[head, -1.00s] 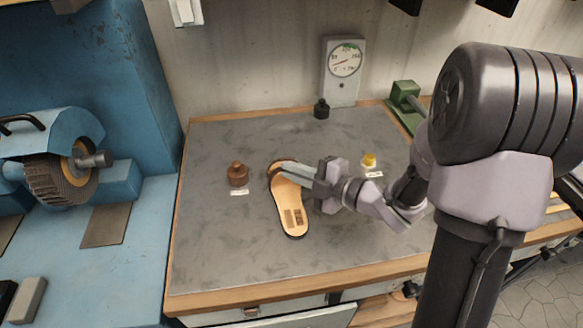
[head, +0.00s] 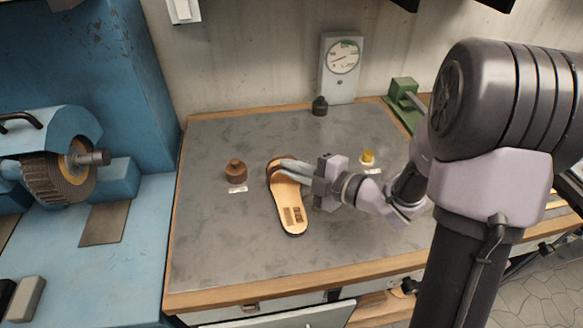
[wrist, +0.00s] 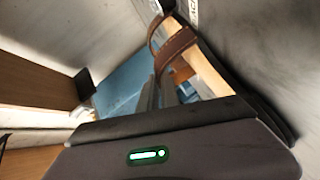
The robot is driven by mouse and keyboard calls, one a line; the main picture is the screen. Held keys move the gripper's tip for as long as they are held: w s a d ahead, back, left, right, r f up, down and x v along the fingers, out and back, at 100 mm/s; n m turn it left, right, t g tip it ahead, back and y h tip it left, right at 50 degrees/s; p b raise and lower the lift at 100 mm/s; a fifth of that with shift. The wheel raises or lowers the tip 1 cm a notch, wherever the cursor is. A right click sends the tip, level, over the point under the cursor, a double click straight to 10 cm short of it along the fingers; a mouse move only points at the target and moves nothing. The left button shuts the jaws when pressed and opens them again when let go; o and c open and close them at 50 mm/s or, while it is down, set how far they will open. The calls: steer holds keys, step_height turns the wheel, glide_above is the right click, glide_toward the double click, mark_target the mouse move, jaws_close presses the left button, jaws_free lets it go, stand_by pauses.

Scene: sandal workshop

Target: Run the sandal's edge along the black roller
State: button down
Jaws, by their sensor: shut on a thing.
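The sandal (head: 288,202) has a tan sole with a dark edge and a brown strap at its far end. It is over the grey worktop, heel end toward me; I cannot tell whether it touches the top. My gripper (head: 284,168) comes from the right and is shut on the sandal at the strap end. In the wrist view the brown strap (wrist: 172,49) and tan sole (wrist: 209,76) show just beyond the fingers. A dark ridged roller (head: 58,180) is on the blue machine at the left, apart from the sandal.
A brown knobbed pot (head: 236,172) stands left of the sandal and a yellow pot (head: 367,156) to its right. A dial gauge (head: 341,68), a small black object (head: 320,106) and a green tool (head: 404,93) are at the back. The worktop's front left (head: 215,255) is clear.

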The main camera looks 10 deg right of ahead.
steer(key=shift+s, duration=0.1)
stand_by(0.3)
steer(key=shift+s, duration=0.7)
steer(key=shift+d, duration=0.2)
stand_by(0.9)
steer(key=shift+s+d+b, duration=0.25)
steer(key=shift+s+b, duration=0.05)
steer(key=shift+s, duration=0.5)
steer(key=shift+a, duration=0.1)
stand_by(0.8)
steer(key=shift+a+b, duration=0.35)
steer(key=shift+a, duration=0.35)
steer(key=shift+r, duration=0.1)
